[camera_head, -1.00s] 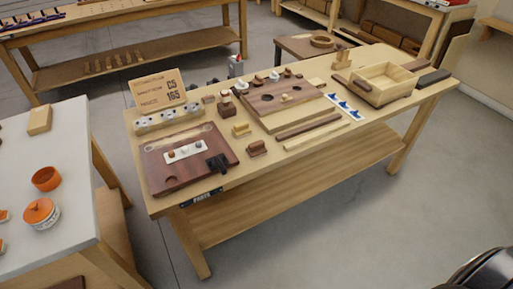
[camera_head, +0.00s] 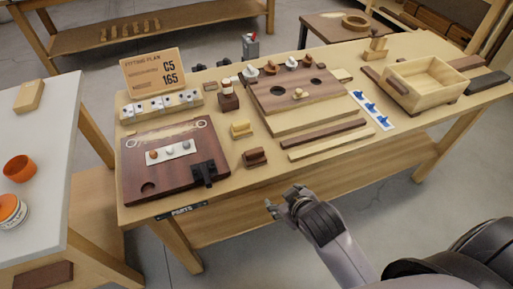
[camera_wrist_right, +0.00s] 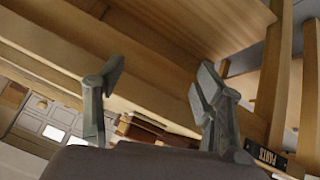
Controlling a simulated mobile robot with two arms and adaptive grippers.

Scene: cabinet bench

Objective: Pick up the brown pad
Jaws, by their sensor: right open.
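A flat brown pad (camera_head: 466,63) lies on the far right end of the wooden bench, beside a darker pad. A small brown block with a raised grip (camera_head: 255,158) sits near the bench's front edge; I cannot tell for sure which of these is the brown pad meant. My right gripper (camera_head: 282,203) is in front of the bench's front edge, apart from both. In the right wrist view the right gripper (camera_wrist_right: 158,82) is open with nothing between its fingers. My left gripper is not in view.
The bench carries a dark red board (camera_head: 175,175), a sign (camera_head: 153,70), a yellow block (camera_head: 241,129), a holed board (camera_head: 305,92), wooden strips (camera_head: 323,134) and an open box (camera_head: 425,84). A white table (camera_head: 45,130) stands left. Floor in front is clear.

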